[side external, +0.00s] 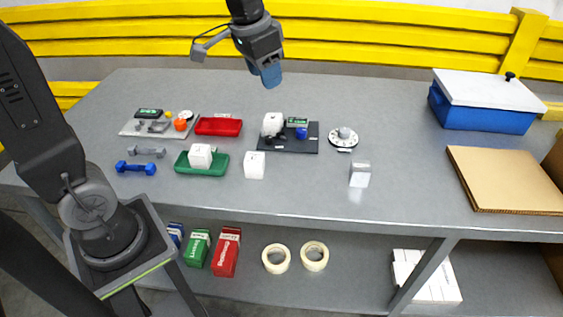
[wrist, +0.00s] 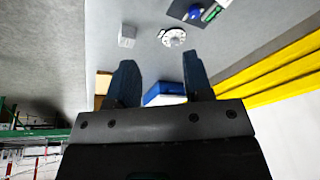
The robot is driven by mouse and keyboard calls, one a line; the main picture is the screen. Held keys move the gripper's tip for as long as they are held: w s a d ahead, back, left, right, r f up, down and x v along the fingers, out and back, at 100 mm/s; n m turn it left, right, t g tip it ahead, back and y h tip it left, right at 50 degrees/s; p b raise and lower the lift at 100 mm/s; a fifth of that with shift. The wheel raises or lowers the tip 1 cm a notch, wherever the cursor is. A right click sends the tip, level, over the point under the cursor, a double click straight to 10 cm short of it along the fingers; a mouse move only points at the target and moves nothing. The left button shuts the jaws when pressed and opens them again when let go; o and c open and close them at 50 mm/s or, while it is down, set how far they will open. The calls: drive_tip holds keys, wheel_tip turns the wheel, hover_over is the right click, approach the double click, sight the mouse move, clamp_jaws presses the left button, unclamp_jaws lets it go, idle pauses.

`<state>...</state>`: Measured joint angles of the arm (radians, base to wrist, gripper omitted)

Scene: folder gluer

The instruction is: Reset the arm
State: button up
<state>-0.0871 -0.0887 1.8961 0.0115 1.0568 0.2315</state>
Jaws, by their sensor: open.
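My gripper (side external: 267,75) hangs above the back part of the grey table (side external: 400,110) in the side external view, clear of everything on it. In the wrist view my gripper (wrist: 157,80) shows two blue fingers spread apart with nothing between them held. A blue box with a white lid (wrist: 165,92) shows beyond the fingers, at a distance. My arm is raised, and its middle links are out of the frame at the top.
On the table are a red tray (side external: 219,127), a green tray (side external: 188,168), a black board (side external: 300,145), a round dial (side external: 344,137), a metallic cube (side external: 360,174), cardboard (side external: 500,180) and the lidded box (side external: 485,112). A yellow barrier (side external: 390,35) runs behind the table.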

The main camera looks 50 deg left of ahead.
drive_tip(key=s+d+f+n+t, duration=0.1)
drive_tip(key=s, duration=0.7)
drive_tip(key=s+d+f+t, duration=0.1)
drive_tip(key=s+d+f, duration=0.1)
drive_tip(key=s, duration=0.6)
drive_tip(key=shift+s+d+f+n, duration=0.2)
drive_tip(key=shift+f+n, duration=0.1)
drive_tip(key=shift+n, duration=0.1)
drive_tip(key=shift+o, duration=0.5)
idle(1.3)
